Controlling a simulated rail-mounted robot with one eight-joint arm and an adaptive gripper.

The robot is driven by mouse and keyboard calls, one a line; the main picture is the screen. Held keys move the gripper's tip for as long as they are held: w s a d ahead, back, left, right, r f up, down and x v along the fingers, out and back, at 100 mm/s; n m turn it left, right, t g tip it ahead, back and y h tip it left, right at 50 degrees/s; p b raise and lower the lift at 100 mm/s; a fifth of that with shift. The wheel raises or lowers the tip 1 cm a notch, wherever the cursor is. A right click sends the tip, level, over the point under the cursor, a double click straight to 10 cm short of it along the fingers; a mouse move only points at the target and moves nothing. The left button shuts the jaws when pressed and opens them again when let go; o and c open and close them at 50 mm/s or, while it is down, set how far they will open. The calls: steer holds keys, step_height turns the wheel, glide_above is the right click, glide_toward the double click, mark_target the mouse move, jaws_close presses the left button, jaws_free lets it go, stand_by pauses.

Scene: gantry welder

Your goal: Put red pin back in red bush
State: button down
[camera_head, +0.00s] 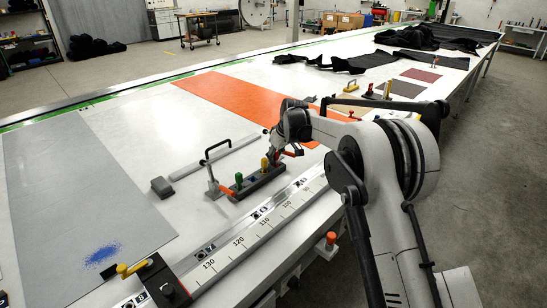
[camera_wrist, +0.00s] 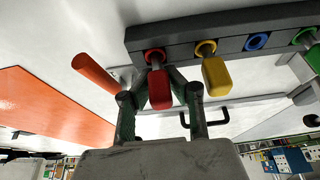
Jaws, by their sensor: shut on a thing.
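The dark pin block (camera_head: 258,182) lies on the white table; in the wrist view it crosses the top (camera_wrist: 228,35). It carries a red bush (camera_wrist: 156,53), a yellow bush, an empty blue bush (camera_wrist: 257,41) and a green bush. My gripper (camera_wrist: 156,80) is shut on the red pin (camera_wrist: 160,92), one finger on each side of its handle. The pin's metal shank lines up with the red bush and overlaps its mouth; I cannot tell how deep it sits. In the head view my gripper (camera_head: 290,148) is at the block's right end, and the arm hides most of it.
A yellow pin (camera_wrist: 215,75) stands in the yellow bush beside the red pin. A green pin (camera_head: 238,178) stands further along. An orange-red handle (camera_wrist: 95,70) sits close left of my gripper. A black handle (camera_head: 217,147) rises behind the block. A ruled rail (camera_head: 255,228) runs in front.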

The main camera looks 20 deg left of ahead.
steer(key=shift+f, duration=0.35)
steer(key=c, duration=1.7)
jaws_free()
steer(key=shift+o, duration=0.2)
steer(key=v, duration=1.2)
steer(key=s+d+r+m+t, duration=0.1)
steer(key=s+d+r+m, duration=0.15)
steer(key=d+r, duration=0.4)
steer(key=s+d+r+m+t, duration=0.1)
steer(key=s+d+r, duration=0.25)
steer(key=d, duration=0.55)
steer(key=s+d+r+m+t+h+b, duration=0.1)
steer(key=s+d+r+m+h+b, duration=0.3)
steer(key=s+d, duration=0.85)
steer(key=s+d+f+m+t, duration=0.1)
steer(key=s+d+f, duration=0.3)
steer(key=s+d, duration=0.5)
steer(key=s+d+f+m+t+p, duration=0.1)
steer(key=s+d+f+m, duration=0.3)
steer(key=s+d, duration=0.6)
steer(key=s+f, duration=0.1)
steer(key=s, duration=0.5)
steer(key=shift+f+m, duration=0.3)
steer(key=shift+m, duration=0.05)
steer(key=shift+s+d, duration=0.1)
steer(key=shift+s, duration=0.05)
